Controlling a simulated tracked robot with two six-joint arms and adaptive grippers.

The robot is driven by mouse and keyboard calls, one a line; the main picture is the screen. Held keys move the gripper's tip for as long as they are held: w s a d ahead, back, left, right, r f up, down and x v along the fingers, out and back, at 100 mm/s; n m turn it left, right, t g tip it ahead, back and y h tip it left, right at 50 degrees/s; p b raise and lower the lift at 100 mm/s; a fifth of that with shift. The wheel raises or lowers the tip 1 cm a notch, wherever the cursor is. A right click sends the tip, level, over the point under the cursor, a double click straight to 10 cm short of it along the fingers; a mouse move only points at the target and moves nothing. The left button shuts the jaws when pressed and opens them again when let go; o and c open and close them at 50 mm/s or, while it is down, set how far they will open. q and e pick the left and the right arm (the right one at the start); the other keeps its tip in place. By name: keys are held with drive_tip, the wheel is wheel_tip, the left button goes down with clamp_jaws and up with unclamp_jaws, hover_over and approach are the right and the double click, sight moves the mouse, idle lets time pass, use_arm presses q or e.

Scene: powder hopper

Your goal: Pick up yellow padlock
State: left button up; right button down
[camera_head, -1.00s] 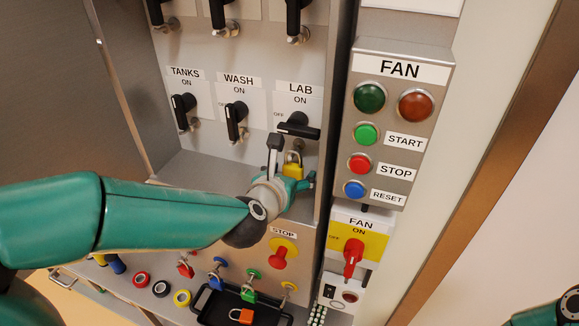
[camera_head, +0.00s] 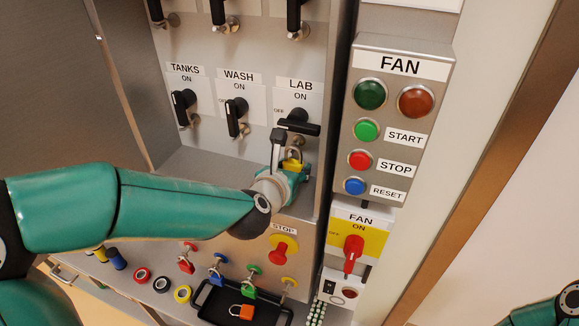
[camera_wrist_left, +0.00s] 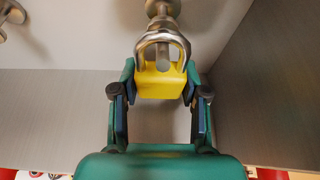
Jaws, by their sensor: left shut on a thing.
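The yellow padlock (camera_head: 292,165) is below the black LAB switch handle (camera_head: 298,122) in the head view. In the left wrist view the yellow padlock (camera_wrist_left: 161,82) sits between my left fingers, with its silver shackle up at a metal fitting (camera_wrist_left: 163,40) above it. Whether the shackle passes through the fitting is hard to tell. My left gripper (camera_wrist_left: 160,90) is shut on the padlock body, one finger at each side. In the head view my left gripper (camera_head: 290,178) covers the padlock's lower part. My right gripper is not in view; only a piece of my right arm shows at the lower right.
The FAN button box (camera_head: 395,120) stands close to the right, with the red FAN switch (camera_head: 352,252) below it. A black tray (camera_head: 215,302) holds an orange padlock (camera_head: 241,312). Several colored padlocks and rings lie along the lower shelf.

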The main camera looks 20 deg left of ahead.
use_arm(q)
drive_tip(key=shift+r, duration=0.1)
drive_tip(key=shift+r, duration=0.8)
drive_tip(key=s+r+b, duration=0.1)
drive_tip(key=s+b, duration=0.3)
drive_tip(key=s, duration=1.4)
drive_tip(key=shift+a, duration=0.35)
drive_tip(key=shift+s, duration=0.1)
drive_tip(key=s+b, duration=0.3)
drive_tip(key=s, duration=0.4)
drive_tip(key=shift+s+a, duration=0.15)
drive_tip(key=shift+s, duration=0.05)
